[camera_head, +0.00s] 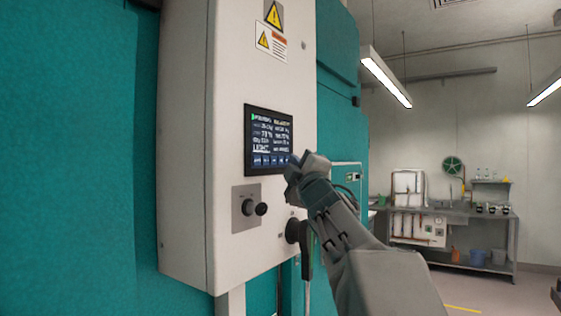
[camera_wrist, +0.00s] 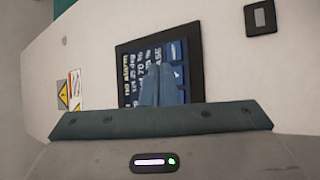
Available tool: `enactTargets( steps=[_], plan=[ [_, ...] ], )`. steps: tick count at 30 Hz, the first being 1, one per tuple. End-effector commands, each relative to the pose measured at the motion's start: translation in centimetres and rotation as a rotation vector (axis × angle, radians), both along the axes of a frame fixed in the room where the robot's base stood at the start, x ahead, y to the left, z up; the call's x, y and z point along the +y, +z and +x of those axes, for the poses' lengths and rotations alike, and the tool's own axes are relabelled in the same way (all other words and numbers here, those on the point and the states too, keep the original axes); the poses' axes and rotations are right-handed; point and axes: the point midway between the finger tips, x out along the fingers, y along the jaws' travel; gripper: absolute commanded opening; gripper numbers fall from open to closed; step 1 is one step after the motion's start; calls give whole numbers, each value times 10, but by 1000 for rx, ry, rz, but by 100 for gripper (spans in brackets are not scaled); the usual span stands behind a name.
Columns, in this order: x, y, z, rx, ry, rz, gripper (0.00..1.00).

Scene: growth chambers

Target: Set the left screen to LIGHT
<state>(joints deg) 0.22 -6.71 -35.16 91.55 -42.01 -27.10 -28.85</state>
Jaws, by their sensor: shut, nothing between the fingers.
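The screen (camera_head: 268,138) is a dark panel in a black frame on the front of a pale control cabinet (camera_head: 183,150). It shows lines of white text, with "LIGHT" in larger letters at the lower left and a row of blue buttons along the bottom. My gripper (camera_head: 294,161) is shut and empty, its tips at the screen's lower right corner. I cannot tell whether they touch it. In the wrist view the screen (camera_wrist: 138,62) appears turned sideways, and the shut fingers (camera_wrist: 160,88) cover part of it.
Below the screen are a black knob (camera_head: 261,209) on a grey plate and a dark rotary handle (camera_head: 293,231). Warning labels (camera_head: 271,40) are above. Teal chamber walls (camera_head: 75,150) flank the cabinet. A metal bench (camera_head: 470,215) stands far right, with open floor before it.

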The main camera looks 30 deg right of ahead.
Motion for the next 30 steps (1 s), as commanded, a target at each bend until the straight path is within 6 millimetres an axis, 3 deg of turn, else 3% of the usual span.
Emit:
enactTargets(
  steps=[13, 30],
  plan=[
    [-17, 1, -39, 0, -2, 0, 0],
    [-17, 0, -42, 0, 0, 0, 0]
  ],
)
